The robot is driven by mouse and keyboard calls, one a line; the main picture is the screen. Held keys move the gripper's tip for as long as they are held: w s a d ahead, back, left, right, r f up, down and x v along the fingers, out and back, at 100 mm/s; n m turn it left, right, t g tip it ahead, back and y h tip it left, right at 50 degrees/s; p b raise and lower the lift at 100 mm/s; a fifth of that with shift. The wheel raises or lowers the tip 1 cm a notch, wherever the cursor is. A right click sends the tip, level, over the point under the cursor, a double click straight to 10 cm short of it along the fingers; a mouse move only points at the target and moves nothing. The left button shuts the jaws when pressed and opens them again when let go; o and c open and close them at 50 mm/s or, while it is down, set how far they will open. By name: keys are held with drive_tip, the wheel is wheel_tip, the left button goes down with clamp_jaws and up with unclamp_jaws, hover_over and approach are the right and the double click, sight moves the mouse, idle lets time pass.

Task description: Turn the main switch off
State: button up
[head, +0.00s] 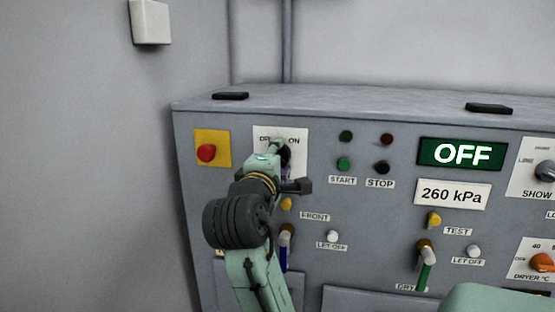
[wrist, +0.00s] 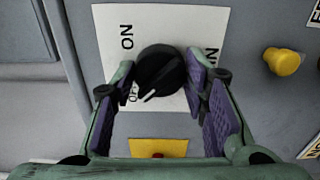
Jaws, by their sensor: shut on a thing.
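The main switch is a black rotary knob (wrist: 160,70) on a white plate (wrist: 120,30) with ON and a partly hidden OFF label. In the wrist view its white pointer mark faces the lower left, toward the OFF label. My gripper (wrist: 163,88) has its two purple-padded fingers on either side of the knob, shut on it. In the head view my gripper (head: 281,150) covers much of the plate (head: 262,134), and only a dark bit of the knob shows.
A red button (head: 206,153) on a yellow plate sits left of the switch. START and STOP buttons (head: 382,167) are to the right. A green display (head: 462,153) reads OFF, above a 260 kPa label (head: 452,194). Levers (head: 425,265) stick out below.

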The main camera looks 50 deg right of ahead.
drive_tip(key=o, duration=1.1)
drive_tip(key=shift+o, duration=0.2)
drive_tip(key=v, duration=1.2)
